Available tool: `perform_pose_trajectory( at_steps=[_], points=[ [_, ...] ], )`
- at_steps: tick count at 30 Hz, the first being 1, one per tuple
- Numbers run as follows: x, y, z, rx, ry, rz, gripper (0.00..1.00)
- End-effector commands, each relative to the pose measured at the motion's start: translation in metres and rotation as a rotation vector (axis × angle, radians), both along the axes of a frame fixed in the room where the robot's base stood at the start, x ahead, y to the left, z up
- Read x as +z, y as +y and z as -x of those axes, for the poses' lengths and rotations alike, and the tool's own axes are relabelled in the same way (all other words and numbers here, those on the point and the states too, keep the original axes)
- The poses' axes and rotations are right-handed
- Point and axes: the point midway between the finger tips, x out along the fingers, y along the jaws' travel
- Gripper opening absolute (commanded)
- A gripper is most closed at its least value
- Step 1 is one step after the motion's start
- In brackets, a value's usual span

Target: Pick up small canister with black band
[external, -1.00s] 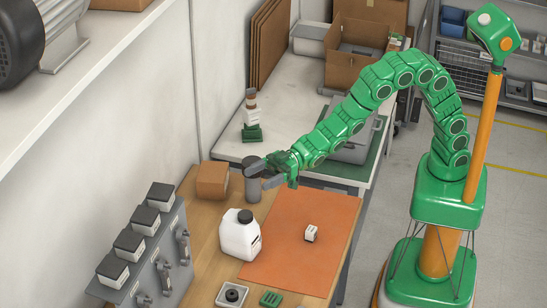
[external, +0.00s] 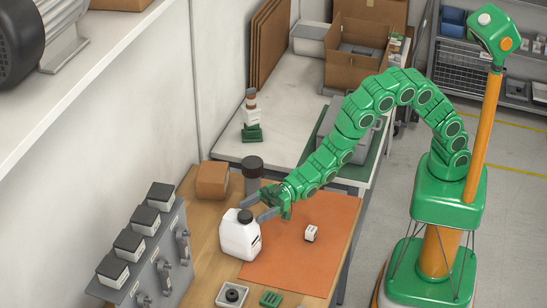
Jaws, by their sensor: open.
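A white jug-shaped canister (external: 240,235) with a black cap and a small dark mark on its side stands upright on the wooden table. A grey cylinder (external: 253,182) with a wide dark top stands just behind it. I cannot tell for certain which one is the canister with the black band. My gripper (external: 257,208) is open, its fingers pointing left. It is at the upper right of the white canister, close to its cap, and in front of the grey cylinder. Nothing shows between the fingers. Contact with either object cannot be made out.
An orange mat (external: 300,258) carries a small white block (external: 311,233). A brown box (external: 212,181) stands behind left. A grey rack with dark-topped units (external: 145,255) lines the wall. A grey part (external: 232,295) and a green part (external: 271,298) lie at the front.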

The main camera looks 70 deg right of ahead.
Motion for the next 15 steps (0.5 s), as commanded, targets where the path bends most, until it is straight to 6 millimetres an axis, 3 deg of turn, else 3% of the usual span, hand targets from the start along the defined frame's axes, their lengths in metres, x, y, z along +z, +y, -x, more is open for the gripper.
perform_pose_trajectory(
  at_steps=[5,15],
  points=[
    [0.0,0.007,-0.003,0.0,0.001,0.0,0.77],
    [0.005,0.039,-0.02,0.001,0.0,0.0,0.77]
  ],
)
